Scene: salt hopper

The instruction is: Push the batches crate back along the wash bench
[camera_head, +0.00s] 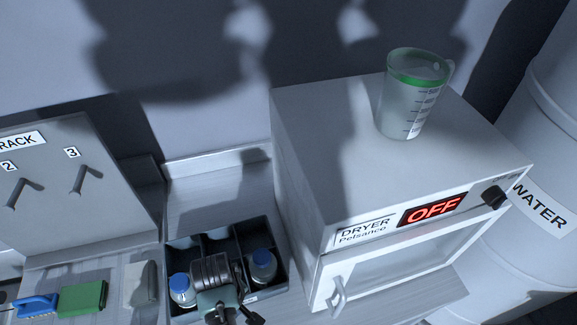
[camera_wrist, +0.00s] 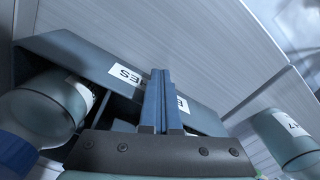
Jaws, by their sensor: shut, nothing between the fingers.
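The batches crate (camera_head: 268,291) is a dark, divided box on the wash bench, left of the dryer. Its labelled wall (camera_wrist: 75,52) crosses the wrist view, with the letters upside down and partly covered by my fingers. Blue-capped bottles stand in the crate, one at the left (camera_head: 181,290) and one at the right (camera_head: 263,266). My wrist hides the crate's middle in the head view.
The dryer (camera_head: 360,185), reading OFF, stands close to the crate's right, with a measuring jug (camera_head: 408,105) on top. A green sponge (camera_head: 83,298) and blue brush (camera_head: 35,305) lie left. The bench (camera_head: 215,190) behind the crate is clear up to its back ledge.

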